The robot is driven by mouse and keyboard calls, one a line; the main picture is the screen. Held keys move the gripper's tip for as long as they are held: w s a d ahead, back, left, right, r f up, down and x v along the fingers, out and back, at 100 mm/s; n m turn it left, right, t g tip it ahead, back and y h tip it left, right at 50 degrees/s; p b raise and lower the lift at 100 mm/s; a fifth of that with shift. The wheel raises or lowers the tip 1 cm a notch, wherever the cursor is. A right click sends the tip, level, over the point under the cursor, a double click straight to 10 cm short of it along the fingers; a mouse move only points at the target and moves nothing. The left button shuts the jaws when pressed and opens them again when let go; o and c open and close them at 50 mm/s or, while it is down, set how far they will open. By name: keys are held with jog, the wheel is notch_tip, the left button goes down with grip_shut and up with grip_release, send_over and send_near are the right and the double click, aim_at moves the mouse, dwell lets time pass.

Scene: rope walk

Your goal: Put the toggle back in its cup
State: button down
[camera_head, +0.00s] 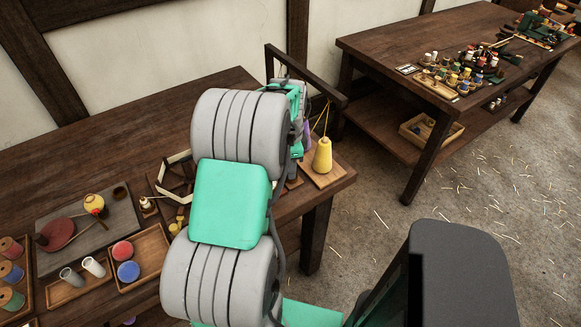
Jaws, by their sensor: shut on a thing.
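My gripper (299,125) is at the far end of my arm, over the right end of the near bench. My own arm hides most of it, including the fingertips. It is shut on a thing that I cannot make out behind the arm. I cannot pick out the toggle, and I cannot tell which holder is its cup. A bit of purple shows beside the gripper, too small to name. A yellow cone (322,156) with yellow thread rising from it stands upright on a wooden board (327,178), just right of the gripper.
The near bench (100,145) holds a tray with red and blue round pieces (123,251), two small pale cylinders (93,266), a dark red disc (58,234) and coloured spools (11,271). A second table (395,45) stands back right, with open floor before it.

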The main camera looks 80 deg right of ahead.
jog(key=c, duration=1.2)
grip_release()
jog(key=shift+o, duration=0.4)
jog(key=o, duration=0.3)
notch_tip(320, 180, up, 8)
jog(key=p, duration=0.5)
jog(key=shift+r, duration=0.1)
